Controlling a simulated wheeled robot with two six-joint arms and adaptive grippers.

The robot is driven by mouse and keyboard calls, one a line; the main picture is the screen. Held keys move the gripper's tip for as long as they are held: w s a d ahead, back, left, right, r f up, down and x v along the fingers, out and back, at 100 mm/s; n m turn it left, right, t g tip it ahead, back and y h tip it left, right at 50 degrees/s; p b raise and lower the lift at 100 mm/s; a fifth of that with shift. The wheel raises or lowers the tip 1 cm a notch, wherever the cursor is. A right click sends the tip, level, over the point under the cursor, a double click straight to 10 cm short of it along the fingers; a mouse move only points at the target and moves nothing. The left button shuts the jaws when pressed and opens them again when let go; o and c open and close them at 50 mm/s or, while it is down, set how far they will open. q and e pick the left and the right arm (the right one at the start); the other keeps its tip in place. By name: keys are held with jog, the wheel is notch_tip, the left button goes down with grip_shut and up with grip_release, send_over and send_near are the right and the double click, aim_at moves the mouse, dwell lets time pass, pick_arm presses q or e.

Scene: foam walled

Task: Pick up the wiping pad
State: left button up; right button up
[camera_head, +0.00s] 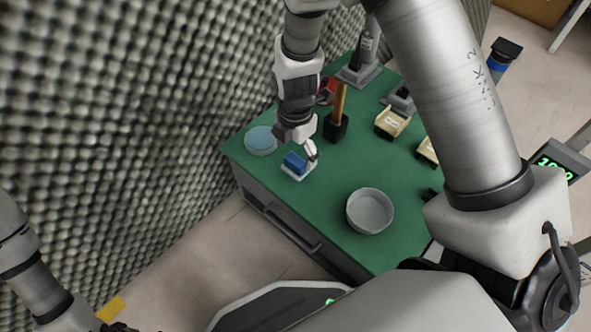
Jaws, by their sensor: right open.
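The wiping pad appears to be the small blue block (295,163) on a pale, flat base (303,174) near the left front edge of the green table. My right gripper (311,150) comes down from above, just behind and to the right of the block. It is open. It is small in the picture, and I cannot tell whether a finger touches the pad. My left arm (35,275) shows at the lower left, but its gripper is not clearly in view.
On the green table (330,190) stand a light blue round dish (261,140), a grey bowl (370,211), a black holder with an orange handle (337,124) and a cream box (392,122). A foam wall (130,130) rises close on the left.

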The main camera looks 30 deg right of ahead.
aim_at(295, 160)
notch_tip(295, 160, down, 3)
jog(key=shift+b, duration=0.3)
jog(key=shift+r, duration=0.2)
jog(key=c, duration=1.3)
pick_arm(q)
jog(key=shift+f, duration=0.85)
pick_arm(e)
jog(key=shift+c, duration=0.2)
pick_arm(q)
jog(key=shift+r+p, duration=0.15)
jog(key=shift+p, duration=0.15)
pick_arm(e)
jog(key=shift+r, duration=0.1)
